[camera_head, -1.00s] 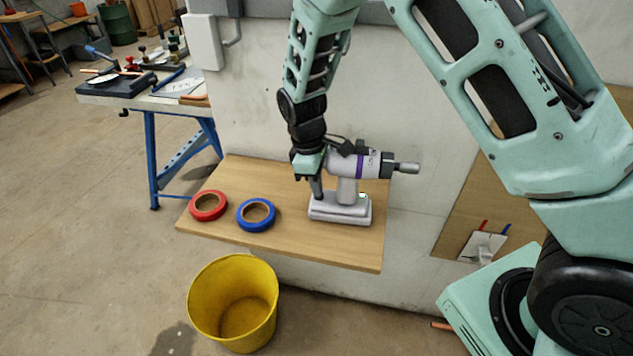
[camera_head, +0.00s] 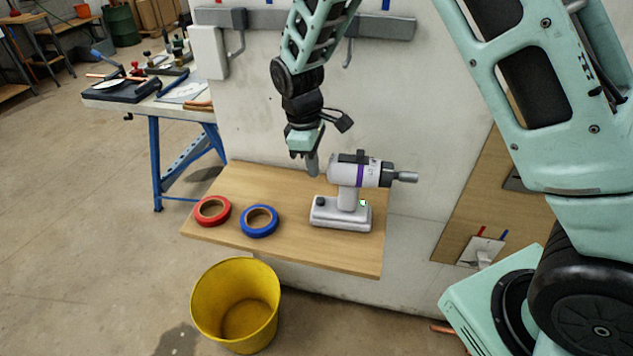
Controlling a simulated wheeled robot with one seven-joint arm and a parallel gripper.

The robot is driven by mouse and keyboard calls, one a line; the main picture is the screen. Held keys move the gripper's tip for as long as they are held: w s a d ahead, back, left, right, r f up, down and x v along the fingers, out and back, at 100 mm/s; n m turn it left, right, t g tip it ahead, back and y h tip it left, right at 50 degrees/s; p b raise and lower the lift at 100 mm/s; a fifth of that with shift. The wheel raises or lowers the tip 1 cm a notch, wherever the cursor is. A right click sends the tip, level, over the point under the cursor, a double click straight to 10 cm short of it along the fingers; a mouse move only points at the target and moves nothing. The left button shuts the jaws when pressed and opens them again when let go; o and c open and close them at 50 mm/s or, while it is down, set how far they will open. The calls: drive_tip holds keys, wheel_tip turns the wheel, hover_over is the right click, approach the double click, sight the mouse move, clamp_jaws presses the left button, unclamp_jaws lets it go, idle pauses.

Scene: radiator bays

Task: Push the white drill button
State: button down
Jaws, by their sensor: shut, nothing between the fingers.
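The white drill (camera_head: 346,200) stands upright on the wooden shelf, its purple-banded body and chuck pointing right. A dark round button (camera_head: 320,201) sits on the left end of its pale base. A small white square with a green edge (camera_head: 363,203) shows on the lower right of the drill. My gripper (camera_head: 312,168) is shut and empty, pointing down. It appears above the button and left of the drill body, apart from the button.
A red tape roll (camera_head: 225,211) and a blue tape roll (camera_head: 272,222) lie left of the drill on the wooden shelf (camera_head: 300,257). A yellow bucket (camera_head: 208,307) stands on the floor below. A wall rail (camera_head: 290,20) with hooks runs behind my arm.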

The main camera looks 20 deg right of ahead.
drive_tip(key=r, duration=0.5)
drive_tip(key=shift+w+a+r, duration=0.25)
drive_tip(key=shift+w+r, duration=0.05)
drive_tip(key=shift+r, duration=0.05)
drive_tip(key=s+a+r+m+y, duration=0.1)
drive_tip(key=s+a+r, duration=0.25)
drive_tip(key=s, duration=0.45)
drive_tip(key=s+a+r+m+y, duration=0.15)
drive_tip(key=s+a, duration=0.25)
drive_tip(key=s, duration=0.5)
drive_tip(key=s+d+t, duration=0.1)
drive_tip(key=s, duration=1.1)
drive_tip(key=shift+d+r+m+h, duration=0.15)
drive_tip(key=shift+d+m+h, duration=0.05)
drive_tip(key=shift+m+h, duration=0.15)
